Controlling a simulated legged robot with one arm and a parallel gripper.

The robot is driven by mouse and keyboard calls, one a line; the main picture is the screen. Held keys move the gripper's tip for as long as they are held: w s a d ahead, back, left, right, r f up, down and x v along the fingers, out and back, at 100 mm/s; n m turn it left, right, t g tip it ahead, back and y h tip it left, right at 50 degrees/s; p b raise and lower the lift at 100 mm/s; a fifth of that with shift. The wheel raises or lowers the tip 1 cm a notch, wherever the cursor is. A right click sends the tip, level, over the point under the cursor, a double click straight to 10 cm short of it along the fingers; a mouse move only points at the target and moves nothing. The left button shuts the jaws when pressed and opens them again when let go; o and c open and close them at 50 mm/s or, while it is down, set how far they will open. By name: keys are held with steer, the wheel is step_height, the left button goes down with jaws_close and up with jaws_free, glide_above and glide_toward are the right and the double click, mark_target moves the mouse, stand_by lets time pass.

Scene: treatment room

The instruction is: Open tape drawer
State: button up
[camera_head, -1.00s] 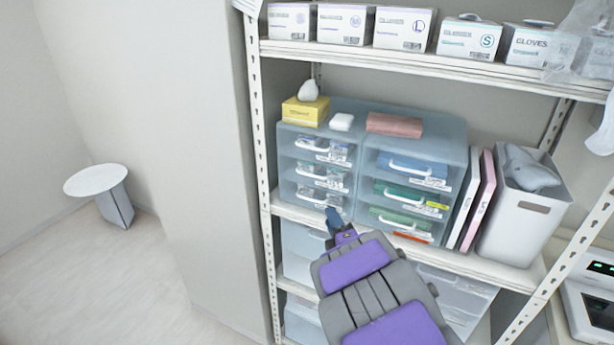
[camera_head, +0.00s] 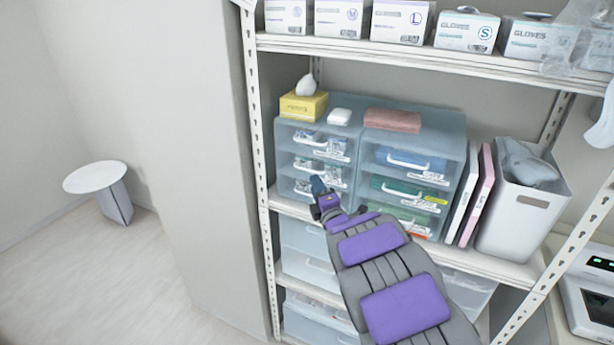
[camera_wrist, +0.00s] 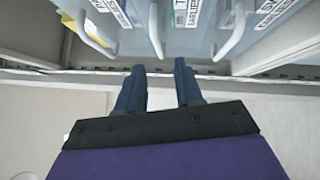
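A translucent blue drawer unit (camera_head: 290,128) stands on the middle shelf, with a left and a right column of drawers with white handles. In the wrist view, a partly readable label starting with "TA" (camera_wrist: 188,14) sits beside the middle white handle (camera_wrist: 157,32). I cannot tell for certain which drawer in the head view bears it. My gripper (camera_wrist: 158,68) is open and empty, its two dark blue fingers apart below the handles and not touching them. In the head view, my gripper (camera_head: 318,184) is in front of the lower left drawers and partly hides them.
A yellow tissue box (camera_head: 303,106) and a folded reddish cloth (camera_head: 393,121) lie on top of the unit. A grey bin (camera_head: 518,212) stands to the right. Glove boxes (camera_head: 398,22) line the upper shelf. A white shelf post (camera_head: 257,150) stands left of the drawers.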

mark_target(310, 174)
steer(key=x, duration=0.6)
steer(key=shift+w+a+f+b, duration=0.1)
steer(key=shift+w+a+b, duration=0.2)
steer(key=shift+a, duration=0.05)
steer(key=shift+d, duration=0.9)
steer(key=shift+c, duration=0.3)
steer(key=shift+a, duration=0.1)
steer(key=c, duration=0.3)
steer(key=shift+s+a, duration=0.1)
steer(key=shift+a, duration=0.35)
jaws_close()
steer(key=shift+d, duration=0.15)
